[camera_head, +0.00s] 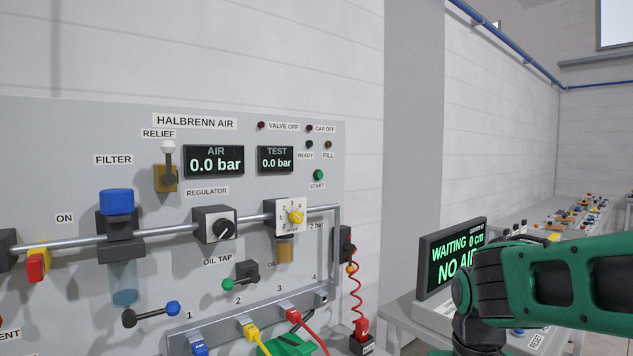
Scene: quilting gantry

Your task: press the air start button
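The start button (318,175) is a small round green button on the upper right of the grey HALBRENN AIR panel (75,150). Its START label (317,186) is just below it. The AIR display (214,161) and the TEST display (276,159) both read 0.0 bar. My green and dark arm (570,285) comes in from the right, well apart from the button, and bends down out of the picture. I cannot make out my gripper's fingers. A green piece (288,346) at the bottom edge is too cut off to identify.
Coloured hose plugs (250,330) line the bottom. A screen (450,260) reading WAITING stands right, partly behind my arm. Space before the button looks clear.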

